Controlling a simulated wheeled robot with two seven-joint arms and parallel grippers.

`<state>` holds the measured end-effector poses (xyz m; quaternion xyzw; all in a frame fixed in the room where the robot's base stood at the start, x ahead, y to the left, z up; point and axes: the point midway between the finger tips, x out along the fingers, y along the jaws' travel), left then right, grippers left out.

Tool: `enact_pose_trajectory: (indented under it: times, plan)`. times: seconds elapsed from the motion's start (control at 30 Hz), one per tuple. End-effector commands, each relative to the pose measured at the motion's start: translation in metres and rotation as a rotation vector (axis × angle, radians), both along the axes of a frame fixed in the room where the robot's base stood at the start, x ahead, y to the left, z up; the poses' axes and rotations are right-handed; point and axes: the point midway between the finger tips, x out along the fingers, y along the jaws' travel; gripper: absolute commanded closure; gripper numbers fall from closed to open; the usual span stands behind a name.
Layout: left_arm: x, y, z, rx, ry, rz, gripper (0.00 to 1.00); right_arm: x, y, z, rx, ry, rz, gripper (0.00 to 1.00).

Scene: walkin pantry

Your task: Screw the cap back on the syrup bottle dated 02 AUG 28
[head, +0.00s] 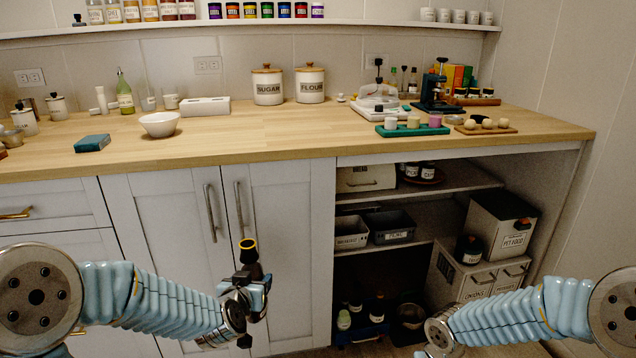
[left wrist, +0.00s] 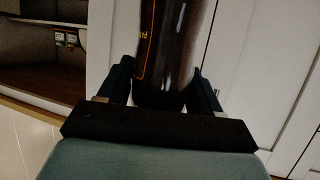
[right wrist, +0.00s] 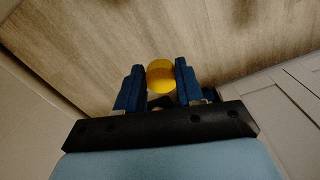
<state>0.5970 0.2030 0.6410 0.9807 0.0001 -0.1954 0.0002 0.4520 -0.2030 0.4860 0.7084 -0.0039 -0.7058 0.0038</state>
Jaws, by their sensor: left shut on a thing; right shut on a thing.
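A dark bottle (head: 254,269) with a yellow ring around its top stands upright in my left gripper (head: 243,287), in front of the cabinet doors. In the left wrist view the bottle (left wrist: 172,55) is dark and glossy, with an orange-edged label turned mostly away; no date is readable. The left fingers are shut on its lower part. In the right wrist view a round yellow cap (right wrist: 161,76) sits between the fingertips of my right gripper (right wrist: 160,85), which is shut on it. In the head view the right hand is low at the bottom edge, well apart from the bottle, its fingertips out of sight.
A wooden counter (head: 300,142) carries a white bowl (head: 160,124), canisters (head: 310,84) and a green tray (head: 412,131). Below it, open shelves (head: 420,183) hold bins and jars, with several bottles at the bottom. Space between my two hands looks free.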

Motion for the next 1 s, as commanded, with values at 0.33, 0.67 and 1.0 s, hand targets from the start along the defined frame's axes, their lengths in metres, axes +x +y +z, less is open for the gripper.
enact_pose_trajectory:
  times: [0.33,0.67,1.0]
  plan:
    - [-0.011,-0.021,-0.019,0.0,0.0,-0.094,1.0,0.0,0.0,0.0,0.0,0.0,0.0,1.0]
    - [-0.041,-0.08,-0.073,-0.002,0.0,-0.353,1.0,0.0,0.0,0.0,0.0,0.0,0.0,1.0]
    - [-0.07,-0.136,-0.123,-0.004,-0.001,-0.598,1.0,0.0,0.0,0.0,0.0,0.0,0.0,1.0]
